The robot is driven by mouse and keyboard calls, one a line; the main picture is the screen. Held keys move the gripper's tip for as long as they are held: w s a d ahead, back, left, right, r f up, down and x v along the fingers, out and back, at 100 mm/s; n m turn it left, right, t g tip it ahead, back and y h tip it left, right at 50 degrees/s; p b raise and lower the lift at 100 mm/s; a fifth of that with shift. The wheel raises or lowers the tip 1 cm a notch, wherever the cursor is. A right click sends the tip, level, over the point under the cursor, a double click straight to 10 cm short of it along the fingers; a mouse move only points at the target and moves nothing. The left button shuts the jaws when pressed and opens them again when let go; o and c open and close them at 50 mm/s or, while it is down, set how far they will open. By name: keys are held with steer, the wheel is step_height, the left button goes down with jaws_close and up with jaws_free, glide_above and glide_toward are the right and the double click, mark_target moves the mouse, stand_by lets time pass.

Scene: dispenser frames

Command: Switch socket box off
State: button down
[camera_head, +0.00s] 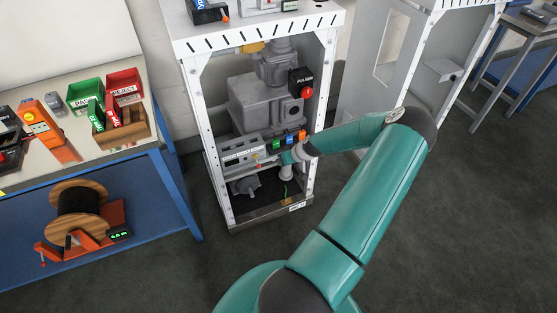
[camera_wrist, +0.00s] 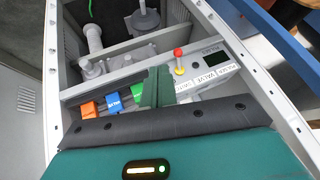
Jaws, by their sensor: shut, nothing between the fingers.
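A grey box (camera_head: 240,152) sits on a rail inside the white frame, with coloured blocks in a row to its right. In the wrist view this box (camera_wrist: 212,72) shows a dark display, printed labels partly readable upside down, and a red and yellow knob or lever (camera_wrist: 178,60). Orange (camera_wrist: 88,109), blue (camera_wrist: 112,101) and green (camera_wrist: 137,93) blocks line the rail. I cannot tell which part is the switch, or its position. My gripper (camera_wrist: 158,75) is shut and empty, over the rail between the green block and the knob. Its fingers hide part of the box.
The white frame (camera_head: 199,130) has posts on both sides of my arm. A grey machine with a black PULSER box (camera_head: 300,82) stands above the rail. A blue workbench (camera_head: 175,180) with bins and a cable reel (camera_head: 78,200) is at left.

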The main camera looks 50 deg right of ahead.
steer(key=shift+s+a+r, duration=0.15)
steer(key=shift+s+r, duration=0.15)
steer(key=shift+s, duration=0.4)
steer(key=shift+s+a+r, duration=0.2)
steer(key=shift+s+r, duration=0.15)
steer(key=shift+s, duration=0.4)
steer(key=shift+s+a+r, duration=0.15)
steer(key=shift+s+r, duration=0.15)
steer(key=shift+s, duration=0.4)
steer(key=w+a+r+n+g+h, duration=0.15)
steer(key=w+a+r, duration=0.25)
steer(key=a+r, duration=0.85)
steer(key=w+a+r+n+g, duration=0.3)
steer(key=w+a+r, duration=0.2)
steer(key=a+r, duration=0.8)
steer(key=s+a+r+t, duration=0.1)
steer(key=s+a+r, duration=0.5)
steer(key=a+r, duration=0.2)
steer(key=s+a+r+t+y, duration=0.1)
steer(key=s+a+r, duration=0.5)
steer(key=a, duration=0.6)
step_height(320, 180, up, 3)
steer(key=shift+s+a+f+t, duration=0.15)
steer(key=shift+s+a+t, duration=0.25)
steer(key=shift+t, duration=0.05)
steer(key=shift+d, duration=0.2)
